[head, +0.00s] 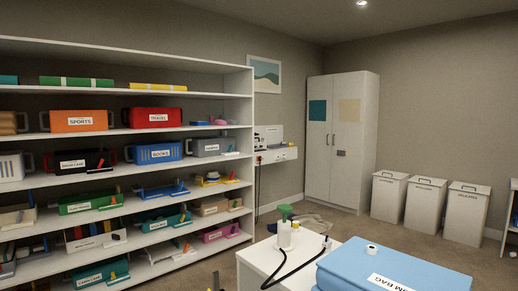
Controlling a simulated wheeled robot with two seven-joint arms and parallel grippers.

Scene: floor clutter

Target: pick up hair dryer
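I cannot make out a hair dryer for certain in the head view. A black cord (289,273) curves across a white-topped unit (262,262) at the lower middle; what it belongs to is not clear. A white bottle-like item with a green top (284,230) stands at that unit's far side. Neither of my grippers shows in this view.
Shelving (250,110) with labelled bins, such as a blue one (153,152), fills the left. A white cabinet (340,170) and lidded bins (425,205) line the back.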

